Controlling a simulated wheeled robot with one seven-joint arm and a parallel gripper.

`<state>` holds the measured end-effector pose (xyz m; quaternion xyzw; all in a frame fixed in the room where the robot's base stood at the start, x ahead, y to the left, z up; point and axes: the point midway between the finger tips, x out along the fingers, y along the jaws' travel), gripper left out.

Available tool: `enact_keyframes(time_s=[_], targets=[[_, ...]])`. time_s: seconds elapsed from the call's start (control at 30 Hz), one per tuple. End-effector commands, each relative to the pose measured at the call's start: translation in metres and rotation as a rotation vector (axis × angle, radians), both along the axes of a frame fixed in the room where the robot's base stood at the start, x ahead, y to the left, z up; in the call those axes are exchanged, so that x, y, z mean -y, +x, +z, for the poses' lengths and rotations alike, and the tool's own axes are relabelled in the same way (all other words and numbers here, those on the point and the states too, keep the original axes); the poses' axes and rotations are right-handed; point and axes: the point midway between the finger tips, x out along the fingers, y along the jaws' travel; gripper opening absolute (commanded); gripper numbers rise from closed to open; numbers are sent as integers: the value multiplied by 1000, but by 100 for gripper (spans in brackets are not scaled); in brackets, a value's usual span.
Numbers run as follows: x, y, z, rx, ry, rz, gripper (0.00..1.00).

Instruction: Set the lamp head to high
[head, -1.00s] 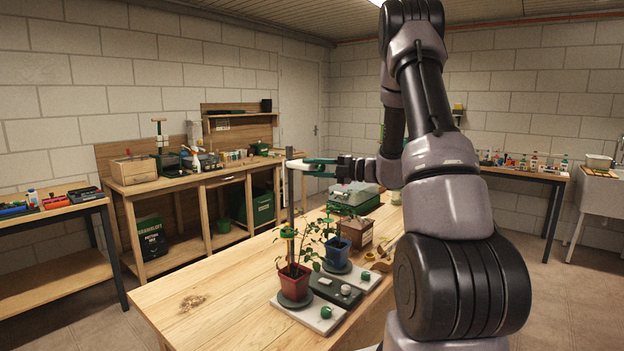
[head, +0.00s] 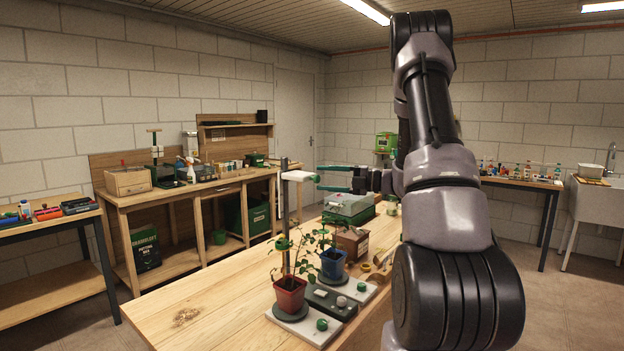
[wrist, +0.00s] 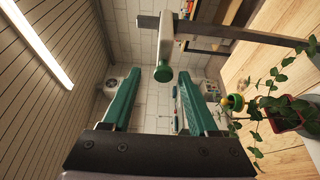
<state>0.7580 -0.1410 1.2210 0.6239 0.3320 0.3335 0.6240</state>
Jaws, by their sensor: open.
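The lamp stand's grey post (head: 284,225) rises behind the red pot on the workbench. The white lamp head (head: 298,176) sits near its top and points right, with a small green knob on its end. My gripper (head: 319,178) is level with the lamp head, just to its right, with its green fingers apart. In the wrist view the white lamp head (wrist: 166,42) and its green knob (wrist: 163,75) show between my open fingers (wrist: 158,80), near the tips. I cannot tell whether the fingers touch the knob.
A red pot (head: 290,294) and a blue pot (head: 332,264) with leafy seedlings stand below the lamp head. A dark control box (head: 331,303) lies beside them. A green case (head: 348,207) is farther back.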

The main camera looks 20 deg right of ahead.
Motion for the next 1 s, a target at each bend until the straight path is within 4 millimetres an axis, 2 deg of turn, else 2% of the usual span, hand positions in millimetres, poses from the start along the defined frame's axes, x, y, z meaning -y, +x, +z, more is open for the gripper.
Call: enact_keyframes(time_s=[0.1, 0.33, 0.87, 1.0], targets=[[20, -13, 0, -1, 1, -4, 60], [39, -26, 0, 0, 0, 0, 60], [40, -28, 1, 3, -2, 3, 60], [23, -36, 11, 58, -80, 53, 60]])
